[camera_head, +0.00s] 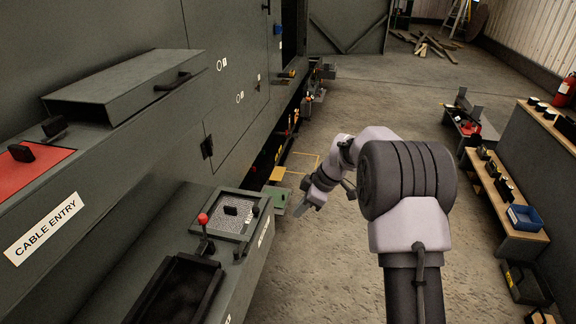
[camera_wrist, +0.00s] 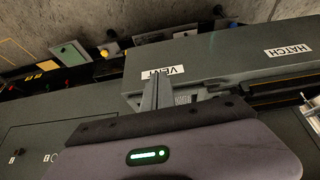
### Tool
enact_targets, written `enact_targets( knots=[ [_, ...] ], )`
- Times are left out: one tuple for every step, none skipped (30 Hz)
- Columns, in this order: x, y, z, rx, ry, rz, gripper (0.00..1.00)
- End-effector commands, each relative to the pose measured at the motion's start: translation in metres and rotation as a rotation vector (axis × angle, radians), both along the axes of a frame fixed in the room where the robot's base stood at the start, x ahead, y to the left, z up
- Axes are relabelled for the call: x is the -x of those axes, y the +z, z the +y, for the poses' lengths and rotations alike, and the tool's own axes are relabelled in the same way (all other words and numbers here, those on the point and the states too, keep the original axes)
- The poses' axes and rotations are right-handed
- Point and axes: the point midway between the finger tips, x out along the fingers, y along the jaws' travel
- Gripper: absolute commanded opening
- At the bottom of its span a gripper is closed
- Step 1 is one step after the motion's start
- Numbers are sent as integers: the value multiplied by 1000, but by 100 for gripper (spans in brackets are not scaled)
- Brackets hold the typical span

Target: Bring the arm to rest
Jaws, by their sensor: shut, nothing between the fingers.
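My arm (camera_head: 352,160) reaches forward from the lower middle of the head view and bends down to the left. My gripper (camera_head: 302,208) hangs over open floor, just right of the grey enclosure's ledge. In the wrist view my gripper (camera_wrist: 157,88) shows its two fingers together with nothing between them. They appear in front of a grey housing with an upside-down vent label (camera_wrist: 162,71); the gap to it cannot be judged.
The enclosure (camera_head: 160,120) fills the left, with a red-knobbed lever (camera_head: 204,228) and a mesh panel (camera_head: 238,212) on its ledge. A bench (camera_head: 505,195) with a blue bin (camera_head: 525,218) stands at right. The concrete floor (camera_head: 390,105) between is mostly clear.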

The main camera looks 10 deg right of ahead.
Motion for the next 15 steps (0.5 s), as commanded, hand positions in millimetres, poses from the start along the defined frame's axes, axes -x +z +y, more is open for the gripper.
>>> enact_targets(
  knots=[
    [2, 6, 1, 1, -10, 1, 0],
    [5, 14, 1, 0, -30, 6, 0],
    [12, 30, 2, 0, -73, 14, 0],
    [20, 48, 3, 1, -121, 24, 0],
    [32, 68, 4, 0, -182, 36, 0],
    [52, 96, 6, -4, -280, 55, 0],
    [71, 117, 7, -9, -361, 71, 0],
    [91, 136, 9, -17, -446, 87, 0],
    [121, 159, 10, -32, -562, 106, 0],
    [144, 173, 11, -45, -651, 118, 0],
    [168, 186, 11, -63, -742, 130, 0],
    [201, 197, 12, -91, -862, 144, 0],
    [226, 203, 11, -114, -951, 155, 0],
    [249, 206, 11, -141, -1036, 164, 0],
    [277, 207, 10, -177, -1141, 174, 0]
  ],
)
